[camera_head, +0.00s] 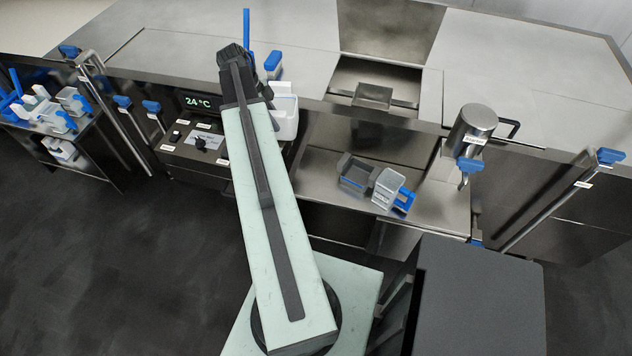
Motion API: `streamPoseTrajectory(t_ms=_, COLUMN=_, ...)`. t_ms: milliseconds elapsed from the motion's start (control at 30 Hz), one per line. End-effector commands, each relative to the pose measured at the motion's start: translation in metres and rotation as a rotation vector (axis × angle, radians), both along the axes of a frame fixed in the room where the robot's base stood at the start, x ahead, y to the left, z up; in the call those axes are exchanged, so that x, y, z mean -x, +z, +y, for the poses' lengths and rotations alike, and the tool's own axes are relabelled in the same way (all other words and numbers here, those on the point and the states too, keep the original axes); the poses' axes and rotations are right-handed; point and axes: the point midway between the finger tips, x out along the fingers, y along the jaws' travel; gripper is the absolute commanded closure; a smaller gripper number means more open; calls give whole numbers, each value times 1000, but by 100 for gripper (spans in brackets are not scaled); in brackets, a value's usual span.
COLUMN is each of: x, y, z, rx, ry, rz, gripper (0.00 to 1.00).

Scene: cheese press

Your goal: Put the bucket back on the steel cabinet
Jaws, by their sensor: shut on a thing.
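A white bucket (286,118) hangs at the far end of my arm, in front of the steel cabinet's (190,52) front edge. My gripper (268,92) is shut on the bucket at its upper left side. My own arm hides most of the jaws, so the exact grip does not show. The bucket looks upright. Its left side and bottom are partly hidden by the arm. The cabinet's flat steel top spreads behind the bucket, with a bare stretch to the left and behind it.
A blue upright bar (246,30) and a blue block (273,62) show behind my gripper. A control panel (200,142) reads 24 °C on the left. An open steel basin (378,80), a steel cylinder (474,125) and a lower shelf (440,207) with small containers lie right.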

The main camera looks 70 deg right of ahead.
Motion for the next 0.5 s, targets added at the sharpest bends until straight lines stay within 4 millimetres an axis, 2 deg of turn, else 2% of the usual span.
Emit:
streamPoseTrajectory(t_ms=33, x=29, y=-35, z=4, rx=0, ry=-42, rz=0, gripper=100)
streamPoseTrajectory(t_ms=100, x=62, y=-56, z=6, rx=1, ry=-95, rz=-1, gripper=100)
streamPoseTrajectory(t_ms=200, x=99, y=-78, z=10, rx=1, ry=-157, rz=-1, gripper=100)
streamPoseTrajectory(t_ms=333, x=124, y=-89, z=13, rx=1, ry=-201, rz=-1, gripper=100)
streamPoseTrajectory(t_ms=500, x=128, y=-88, z=13, rx=2, ry=-210, rz=0, gripper=100)
